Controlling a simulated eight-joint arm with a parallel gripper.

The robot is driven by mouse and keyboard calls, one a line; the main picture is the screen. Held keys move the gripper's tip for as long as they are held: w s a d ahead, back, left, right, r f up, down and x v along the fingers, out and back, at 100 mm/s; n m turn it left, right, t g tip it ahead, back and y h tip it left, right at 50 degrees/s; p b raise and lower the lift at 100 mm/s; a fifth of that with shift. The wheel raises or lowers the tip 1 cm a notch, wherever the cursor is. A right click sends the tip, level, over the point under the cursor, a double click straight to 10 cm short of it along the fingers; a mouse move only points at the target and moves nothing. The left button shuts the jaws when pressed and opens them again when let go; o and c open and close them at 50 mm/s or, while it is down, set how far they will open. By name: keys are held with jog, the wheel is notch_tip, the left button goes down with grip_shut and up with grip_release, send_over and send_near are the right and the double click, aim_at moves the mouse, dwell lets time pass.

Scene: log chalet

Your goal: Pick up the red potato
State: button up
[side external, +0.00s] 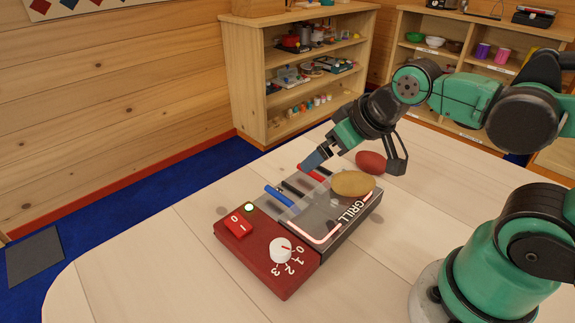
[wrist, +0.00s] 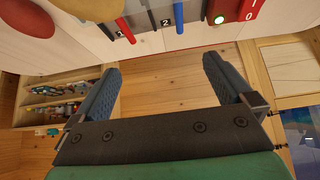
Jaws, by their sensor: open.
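The red potato (side external: 371,163) lies on the pale table just behind the grill's far end in the side view. In the wrist view the red potato (wrist: 27,17) is at the top left corner, partly cut off. My gripper (side external: 356,163) is open, above the far side of the grill, and appears empty. In the wrist view my gripper (wrist: 162,65) has its fingers wide apart with nothing between them, and the red potato lies outside them, beyond the left finger.
A yellow-brown potato (side external: 352,184) sits on the grill (side external: 336,238), near the red potato; it also shows in the wrist view (wrist: 88,9). The grill has a red control box (side external: 262,263) and blue, black and red handles. The table's (side external: 160,270) left side is clear.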

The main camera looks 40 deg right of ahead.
aim_at(374, 156)
jog(key=shift+d, duration=0.1)
dwell(0.5)
jog(key=w+d+g, duration=0.1)
jog(key=d, duration=0.2)
jog(key=w+d+f+g, duration=0.1)
jog(key=d, duration=0.2)
jog(key=w+d+f+n+g, duration=0.1)
jog(key=d, duration=0.3)
jog(key=shift+w+h, duration=0.1)
jog(key=shift+h, duration=0.3)
jog(key=d+f+g, duration=0.1)
jog(key=d+f, duration=0.1)
jog(key=d, duration=0.1)
jog(key=d+f+g, duration=0.1)
jog(key=d, duration=0.2)
jog(key=s+d+f+n+y, duration=0.1)
jog(key=d+f, duration=0.1)
jog(key=d, duration=0.1)
jog(key=shift+s+d+f+g, duration=0.1)
jog(key=shift+d+f+g, duration=0.2)
jog(key=shift+d+g, duration=0.1)
jog(key=shift+d+f, duration=0.25)
jog(key=shift+f, duration=0.35)
jog(key=shift+w+a+f, duration=0.1)
jog(key=shift+w+f, duration=0.05)
jog(key=shift+f, duration=1.05)
jog(key=shift+w+f, duration=0.1)
jog(key=shift+f, duration=1.05)
jog(key=shift+c, duration=0.2)
jog(key=c, duration=1.2)
